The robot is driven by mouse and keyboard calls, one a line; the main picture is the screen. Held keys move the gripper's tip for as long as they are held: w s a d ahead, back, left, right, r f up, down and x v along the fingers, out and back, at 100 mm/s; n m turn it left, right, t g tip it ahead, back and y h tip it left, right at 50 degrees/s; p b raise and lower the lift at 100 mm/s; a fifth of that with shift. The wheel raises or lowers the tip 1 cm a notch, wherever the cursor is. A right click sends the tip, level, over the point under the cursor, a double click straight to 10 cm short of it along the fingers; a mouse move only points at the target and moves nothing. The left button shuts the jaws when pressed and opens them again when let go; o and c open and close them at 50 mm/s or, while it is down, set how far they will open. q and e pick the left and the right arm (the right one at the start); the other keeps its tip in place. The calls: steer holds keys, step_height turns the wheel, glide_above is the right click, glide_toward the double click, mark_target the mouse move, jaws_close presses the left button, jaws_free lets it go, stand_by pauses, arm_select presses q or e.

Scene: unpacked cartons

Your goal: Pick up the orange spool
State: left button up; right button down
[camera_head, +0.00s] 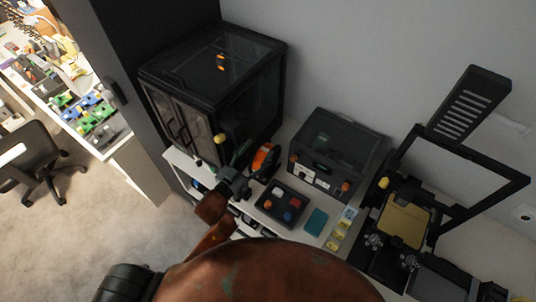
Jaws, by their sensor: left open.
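The orange spool (264,160), orange with dark parts, stands on the white bench between the black enclosure and the dark box machine. My left gripper (243,164) is open, just left of the spool at the bench's edge. Its fingers point toward the back of the bench, close to the spool's left side. Whether they touch the spool cannot be told at this size. The spool's lower left part is partly hidden by the gripper. My right gripper is not in view.
A black glass-topped enclosure (212,85) stands behind left, a dark box machine (335,155) right. A tray with coloured pieces (282,205), a teal block (316,221) and an open-frame printer (405,215) stand further right. Free bench room around the spool is narrow.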

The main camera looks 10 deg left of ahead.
mark_target(268, 146)
arm_select(q)
steer(key=f+b, duration=0.3)
steer(key=f, duration=0.1)
steer(key=shift+w+f, duration=0.1)
steer(key=shift+w, duration=0.1)
steer(key=shift+f+b, duration=0.9)
steer(key=shift+b, duration=0.1)
steer(key=shift+f+b, duration=0.5)
steer(key=shift+w+d, duration=0.15)
steer(key=shift+w, duration=0.5)
steer(key=x, duration=0.6)
steer(key=shift+w+a+p, duration=0.3)
steer(key=shift+w+p, duration=0.05)
steer(key=shift+w, duration=0.05)
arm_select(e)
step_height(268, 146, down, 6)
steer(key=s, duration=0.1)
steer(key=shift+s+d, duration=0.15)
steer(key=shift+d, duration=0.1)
arm_select(q)
steer(key=shift+c, duration=0.2)
jaws_close()
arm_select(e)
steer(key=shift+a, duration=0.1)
